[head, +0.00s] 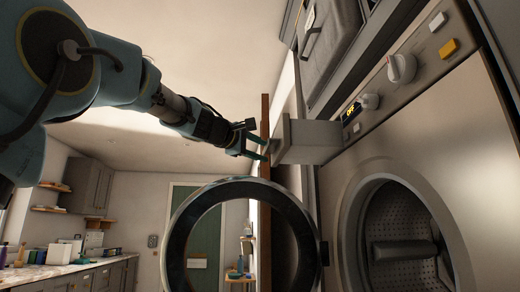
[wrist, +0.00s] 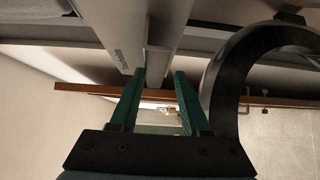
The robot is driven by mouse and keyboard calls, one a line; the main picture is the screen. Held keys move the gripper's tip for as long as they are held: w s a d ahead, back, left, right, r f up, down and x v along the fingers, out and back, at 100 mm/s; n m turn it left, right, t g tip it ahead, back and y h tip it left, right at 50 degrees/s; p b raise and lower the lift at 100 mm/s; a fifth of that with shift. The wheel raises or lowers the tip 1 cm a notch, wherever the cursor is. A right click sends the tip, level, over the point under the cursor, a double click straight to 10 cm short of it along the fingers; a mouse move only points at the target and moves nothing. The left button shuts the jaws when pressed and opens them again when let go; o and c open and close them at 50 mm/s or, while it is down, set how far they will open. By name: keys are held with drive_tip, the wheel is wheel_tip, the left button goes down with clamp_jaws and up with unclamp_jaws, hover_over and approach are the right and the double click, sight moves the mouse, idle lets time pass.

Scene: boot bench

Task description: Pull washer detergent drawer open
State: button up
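The washer (head: 440,130) fills the right side of the head view, with a brushed metal front. Its detergent drawer (head: 308,138) is a grey box sticking out to the left from the top of the front. My gripper (head: 257,146) is at the drawer's outer end, with its green fingers pointing toward it. In the wrist view my gripper (wrist: 160,75) has its two fingers spread apart, with a pale grey edge reaching down between the fingertips. I cannot tell whether the fingers touch the drawer.
The round washer door (head: 180,240) stands swung open below my gripper. A brown wooden panel edge (head: 265,190) rises close behind the fingertips. Knobs and buttons (head: 402,67) sit on the washer panel. A counter (head: 60,272) and a green door (head: 205,240) are far off.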

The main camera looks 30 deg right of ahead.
drive_tip(key=shift+o, duration=1)
drive_tip(key=shift+r, duration=0.1)
drive_tip(key=shift+a, duration=0.15)
drive_tip(key=b+v, duration=0.3)
drive_tip(key=v, duration=0.7)
drive_tip(key=shift+s+a+b, duration=0.2)
drive_tip(key=shift+a+b, duration=0.05)
drive_tip(key=shift+b, duration=0.05)
